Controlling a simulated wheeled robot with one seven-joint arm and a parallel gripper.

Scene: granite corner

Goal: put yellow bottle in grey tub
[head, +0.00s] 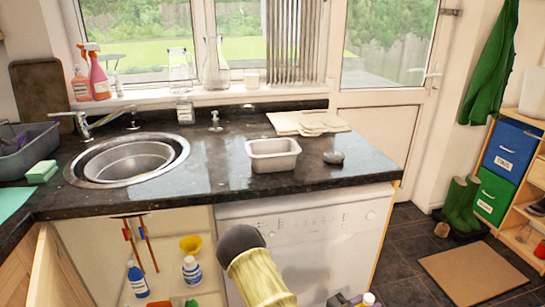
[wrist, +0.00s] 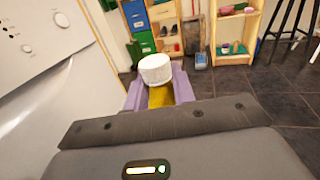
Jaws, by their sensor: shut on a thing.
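The grey tub (head: 273,163) is a small rectangular open container on the dark granite counter, right of the sink. My gripper (wrist: 156,92) has purple fingers shut on the yellow bottle (wrist: 160,97). The bottle's large white cap (wrist: 155,68) sticks out beyond the fingers, and much of its yellow body is hidden between them. In the head view, only a bit of the purple gripper (head: 341,300) and the bottle's pale top (head: 368,299) show at the bottom edge. They are in front of the white appliance, low and well below the counter top, apart from the tub.
The counter (head: 215,160) holds a round sink (head: 128,160), a dark stone-like lump (head: 334,157) and pale boards (head: 305,121) near the tub. The white appliance (head: 310,235) stands under it. An open cupboard with bottles is at left. Shelves (wrist: 235,30) and a stool stand beyond the dark floor.

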